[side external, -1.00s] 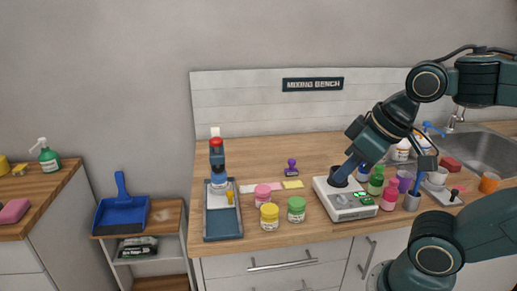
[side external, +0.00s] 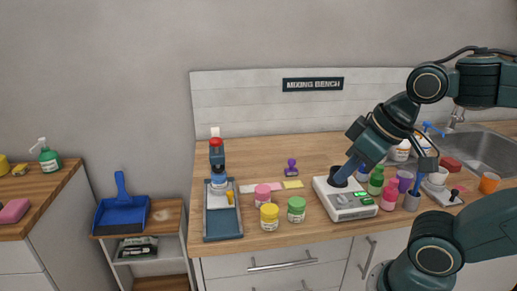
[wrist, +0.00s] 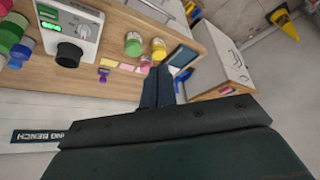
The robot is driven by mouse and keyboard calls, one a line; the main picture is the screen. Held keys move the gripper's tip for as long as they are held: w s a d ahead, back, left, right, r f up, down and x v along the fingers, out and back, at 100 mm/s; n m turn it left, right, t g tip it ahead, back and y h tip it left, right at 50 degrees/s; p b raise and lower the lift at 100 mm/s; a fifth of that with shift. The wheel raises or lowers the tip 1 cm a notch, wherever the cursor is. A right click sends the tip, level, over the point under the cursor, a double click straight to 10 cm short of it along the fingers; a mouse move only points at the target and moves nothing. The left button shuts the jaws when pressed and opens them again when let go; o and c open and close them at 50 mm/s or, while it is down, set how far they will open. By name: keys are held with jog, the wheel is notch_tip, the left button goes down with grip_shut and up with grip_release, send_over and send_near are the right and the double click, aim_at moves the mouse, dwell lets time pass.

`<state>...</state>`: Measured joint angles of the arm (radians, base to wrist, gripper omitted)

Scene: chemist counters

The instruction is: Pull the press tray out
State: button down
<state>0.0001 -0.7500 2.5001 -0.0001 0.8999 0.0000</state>
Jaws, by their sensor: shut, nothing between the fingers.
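The press tray (side external: 223,224) is a grey-blue shallow tray at the left end of the wooden counter, its near end by the front edge. A dark press with a red top (side external: 216,152) stands at its back, with a small yellow item on the tray. In the wrist view the tray (wrist: 184,56) is partly visible beyond my fingertips. My gripper (side external: 343,178) is shut and empty, well to the right of the tray. In the side view it overlaps the white device's dark top part; the wrist view shows them apart.
A white device with a green display (side external: 350,202) stands right of a green-labelled jar (side external: 296,209), a yellow jar (side external: 269,217) and a pink jar (side external: 262,194). A purple stamp (side external: 291,168) is behind. Several bottles and cups crowd the right. The counter's back middle is clear.

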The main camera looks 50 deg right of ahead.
jog(key=c, duration=2.1)
grip_release()
jog(key=o, duration=0.7)
jog(key=shift+w+r, duration=0.1)
jog(key=shift+w, duration=0.05)
jog(key=shift+o, duration=0.5)
jog(key=shift+w+r, duration=0.15)
jog(key=shift+w, duration=0.05)
jog(key=w+r+m+g, duration=0.2)
jog(key=w+r+m, duration=0.15)
jog(key=w, duration=0.45)
jog(key=m+g, duration=0.4)
jog(key=m, duration=0.6)
send_over(230, 191)
notch_tip(230, 191, down, 7)
jog(key=shift+a+r, duration=0.1)
jog(key=shift+f, duration=6.85)
